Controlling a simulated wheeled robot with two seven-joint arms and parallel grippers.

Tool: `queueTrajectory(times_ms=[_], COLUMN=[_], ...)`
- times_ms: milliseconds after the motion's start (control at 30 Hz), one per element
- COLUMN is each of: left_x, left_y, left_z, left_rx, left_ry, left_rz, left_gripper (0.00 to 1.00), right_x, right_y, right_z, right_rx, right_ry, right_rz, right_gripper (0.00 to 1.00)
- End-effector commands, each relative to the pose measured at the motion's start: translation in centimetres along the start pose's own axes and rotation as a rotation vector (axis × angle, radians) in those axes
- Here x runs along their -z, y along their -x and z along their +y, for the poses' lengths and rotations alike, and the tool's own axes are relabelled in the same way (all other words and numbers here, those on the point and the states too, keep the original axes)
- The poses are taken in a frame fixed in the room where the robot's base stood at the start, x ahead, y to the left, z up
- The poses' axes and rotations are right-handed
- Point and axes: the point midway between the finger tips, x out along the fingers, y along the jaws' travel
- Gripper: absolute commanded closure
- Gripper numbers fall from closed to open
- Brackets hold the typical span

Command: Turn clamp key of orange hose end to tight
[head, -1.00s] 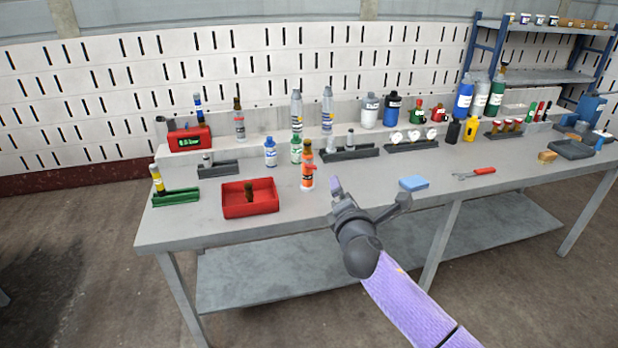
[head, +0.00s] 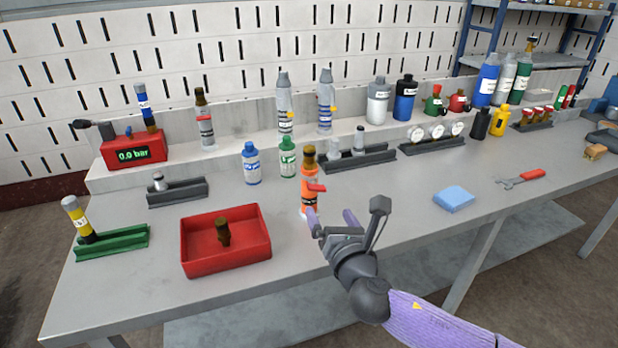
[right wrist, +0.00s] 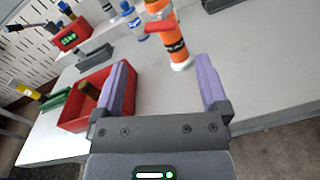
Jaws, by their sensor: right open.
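The orange hose end (head: 309,192) stands upright on the bench, with a brown fitting on top and a black label band. Its red clamp key (head: 317,187) sticks out to the right in the head view. In the right wrist view the orange hose end (right wrist: 176,42) stands beyond the fingers, and the red key (right wrist: 159,26) points left. My right gripper (head: 331,216) is open and empty, close in front of the hose end and apart from it. In the right wrist view its two purple fingers (right wrist: 162,88) are spread wide. My left gripper is not in view.
A red tray (head: 226,267) with a brown fitting lies left of the hose end. Blue (head: 251,164) and green (head: 288,158) bottles stand behind it. A blue sponge (head: 454,199) and a red-handled wrench (head: 522,178) lie to the right. Bench around the sponge is clear.

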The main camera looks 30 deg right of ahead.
Motion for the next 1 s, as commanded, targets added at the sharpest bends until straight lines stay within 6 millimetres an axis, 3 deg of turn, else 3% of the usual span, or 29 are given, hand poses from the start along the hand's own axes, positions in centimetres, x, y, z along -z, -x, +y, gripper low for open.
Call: queueTrajectory(times_ms=[200, 400, 767, 800, 1000], left_x=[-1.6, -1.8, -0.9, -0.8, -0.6], left_y=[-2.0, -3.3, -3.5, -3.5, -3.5], left_z=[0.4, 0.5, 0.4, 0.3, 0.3], left_rx=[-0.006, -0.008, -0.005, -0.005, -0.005], left_ry=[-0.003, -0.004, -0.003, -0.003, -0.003], left_rz=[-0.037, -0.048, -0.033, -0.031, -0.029], left_gripper=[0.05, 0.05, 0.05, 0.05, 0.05], right_x=[0.4, 0.3, 0.0, 0.0, 0.0], right_y=[-5.0, -8.4, -9.4, -9.4, -9.4], right_z=[-0.1, -0.1, 0.0, 0.0, 0.0], right_rx=[0.002, 0.002, 0.001, 0.001, 0.001], right_ry=[-0.001, -0.002, -0.001, -0.001, -0.002], right_rz=[-0.003, 0.0, 0.0, 0.0, 0.0], right_gripper=[0.06, 0.06, 0.06, 0.08, 0.5])
